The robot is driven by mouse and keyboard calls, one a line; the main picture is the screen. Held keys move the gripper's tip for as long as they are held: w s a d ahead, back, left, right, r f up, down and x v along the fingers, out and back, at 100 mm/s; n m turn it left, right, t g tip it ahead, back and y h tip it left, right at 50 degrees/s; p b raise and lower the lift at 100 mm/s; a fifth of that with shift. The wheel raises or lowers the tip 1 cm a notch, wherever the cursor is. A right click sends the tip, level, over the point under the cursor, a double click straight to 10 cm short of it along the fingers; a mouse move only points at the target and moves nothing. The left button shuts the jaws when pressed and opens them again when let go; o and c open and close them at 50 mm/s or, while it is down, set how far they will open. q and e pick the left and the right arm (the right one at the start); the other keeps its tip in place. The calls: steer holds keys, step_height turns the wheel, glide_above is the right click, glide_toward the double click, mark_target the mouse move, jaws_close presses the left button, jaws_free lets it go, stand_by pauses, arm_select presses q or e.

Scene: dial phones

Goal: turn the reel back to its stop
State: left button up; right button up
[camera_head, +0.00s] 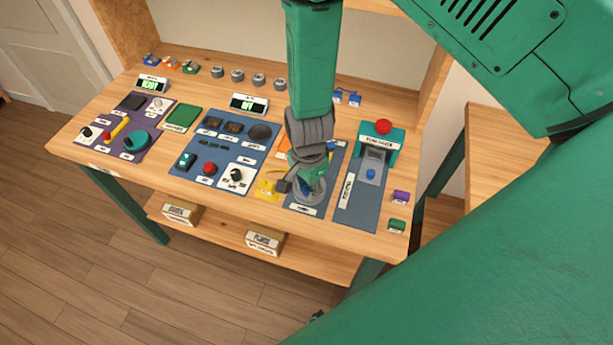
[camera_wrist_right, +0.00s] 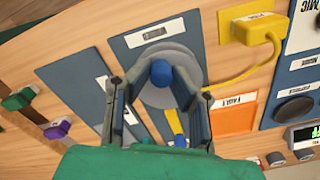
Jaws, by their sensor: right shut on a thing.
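The reel is a grey disc (camera_head: 311,193) on a blue panel near the front of the bench, right of the middle. It also shows in the right wrist view as a grey disc (camera_wrist_right: 181,58) with a blue knob (camera_wrist_right: 161,73) standing on it. My right gripper (camera_head: 308,186) comes down over the reel from above. In the wrist view its two dark fingers (camera_wrist_right: 157,90) stand on either side of the knob, shut on the reel at its knob. The fingers partly hide the disc's rim. My left gripper is not in view.
Right of the reel is a panel with a green-topped press (camera_head: 378,140) and a red button. Left of it are a yellow plug with its cable (camera_head: 267,188) and a blue control panel (camera_head: 222,150). Purple (camera_head: 401,197) and green (camera_head: 397,225) blocks lie at the right edge.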

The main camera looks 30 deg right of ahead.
mark_target(309, 188)
steer(key=shift+s, duration=0.2)
steer(key=o, duration=0.6)
steer(key=shift+d, duration=0.1)
steer(key=shift+r, duration=0.15)
step_height(309, 188, up, 3)
steer(key=p, duration=0.2)
steer(key=shift+p, duration=0.35)
steer(key=shift+r+p, duration=0.65)
steer(key=shift+r, duration=0.55)
steer(key=shift+w+r, duration=0.1)
steer(key=shift+r, duration=1.05)
